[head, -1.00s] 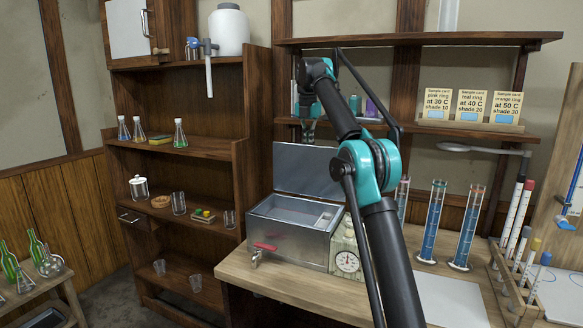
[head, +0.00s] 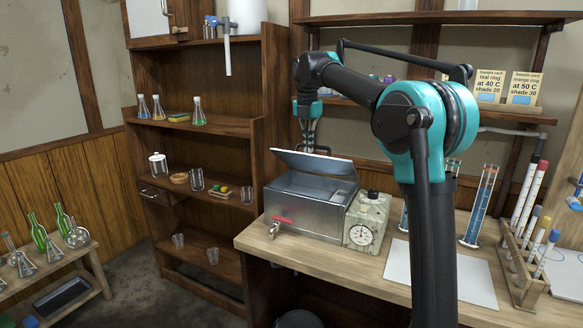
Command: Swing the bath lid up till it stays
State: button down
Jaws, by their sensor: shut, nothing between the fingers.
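The bath (head: 302,213) is a grey metal box with a red-handled tap, on the wooden bench in the head view. Its lid (head: 315,163) is a flat metal plate, partly open and slanting over the box, well short of upright. The inside of the bath shows beneath it. My gripper (head: 311,147) is shut and empty, pointing down at the lid's far side. Its fingertips are close to the lid or partly behind it; I cannot tell whether they touch.
A case with a round dial (head: 364,222) stands right of the bath. Blue-filled cylinders (head: 478,208) and a tube rack (head: 522,262) are farther right. A shelf (head: 400,107) with sample cards (head: 490,86) is behind. A white sheet (head: 405,265) lies on the bench.

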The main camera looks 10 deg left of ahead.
jog(key=s+f+t, duration=0.1)
jog(key=s+f, duration=0.1)
jog(key=f, duration=0.1)
jog(key=s+a+f+t+h, duration=0.1)
jog(key=f+t, duration=0.1)
jog(key=f, duration=0.1)
jog(key=s+a+f+t, duration=0.1)
jog(key=s+f, duration=0.1)
jog(key=f, duration=0.1)
jog(key=shift+s+f+t+h, duration=0.1)
jog(key=shift+s+t+h, duration=0.2)
jog(key=shift+s, duration=0.05)
jog(key=shift+s+a+f+t+h, duration=0.15)
jog(key=shift+f+t, duration=0.15)
jog(key=shift+f, duration=0.2)
jog(key=shift+s+f+t+h, duration=0.15)
jog(key=shift+f+t, duration=0.15)
jog(key=shift+f, duration=0.15)
jog(key=w+v, duration=0.1)
jog(key=v, duration=0.9)
jog(key=x, duration=0.9)
jog(key=shift+a+f, duration=0.1)
jog(key=shift+f, duration=0.2)
jog(key=shift+r, duration=0.1)
